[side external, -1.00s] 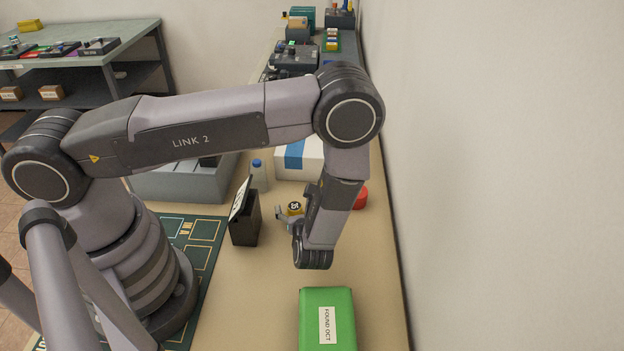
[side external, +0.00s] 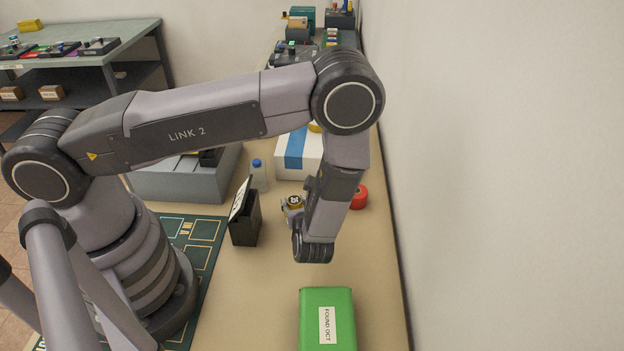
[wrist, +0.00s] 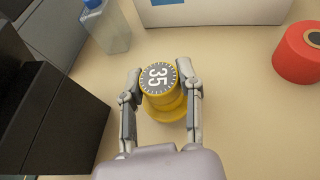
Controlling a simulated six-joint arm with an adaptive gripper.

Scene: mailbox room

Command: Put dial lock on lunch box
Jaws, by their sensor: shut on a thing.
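The dial lock (wrist: 158,78) is a yellow round piece with a grey-black top reading 35 and a wider yellow foot. My gripper (wrist: 163,84) is shut on it, one finger on each side. In the side view, the lock (side external: 294,200) shows just left of my wrist, and my gripper (side external: 293,209) is partly hidden. It appears slightly above the table, but the gap is hard to tell. A green box (side external: 340,320) labelled FOUND OCT lies at the front; I cannot tell if it is the lunch box.
A white box with a blue stripe (side external: 291,163) is at the back. A red roll (side external: 359,198) lies to the right, near the wall. Table between gripper and green box is clear.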

